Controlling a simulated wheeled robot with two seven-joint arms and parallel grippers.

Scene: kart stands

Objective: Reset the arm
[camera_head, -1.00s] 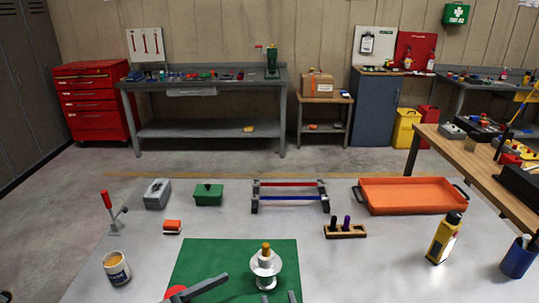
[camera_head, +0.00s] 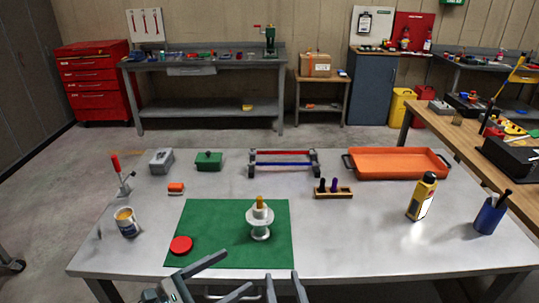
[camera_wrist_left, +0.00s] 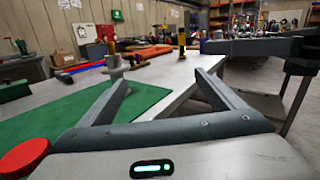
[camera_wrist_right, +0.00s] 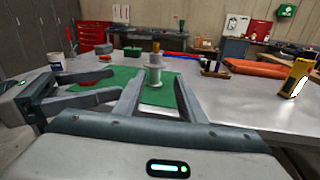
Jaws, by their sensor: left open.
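My left gripper (camera_head: 240,268) is open and empty at the table's front edge, below the green mat (camera_head: 215,212). Its spread fingers also show in the left wrist view (camera_wrist_left: 162,78). My right gripper (camera_head: 282,274) is open and empty just to its right, pointing forward; its fingers show apart in the right wrist view (camera_wrist_right: 157,80). A white spool-like stand with a yellow top (camera_head: 260,220) is upright on the mat, beyond both grippers and touched by neither. A red disc (camera_head: 181,245) lies on the mat's front left part.
A can (camera_head: 127,222) and red-handled clamp (camera_head: 121,176) stand left. A bar rack (camera_head: 284,164), orange tray (camera_head: 398,163) and small wooden holder (camera_head: 333,193) are behind. The table's front right is clear.

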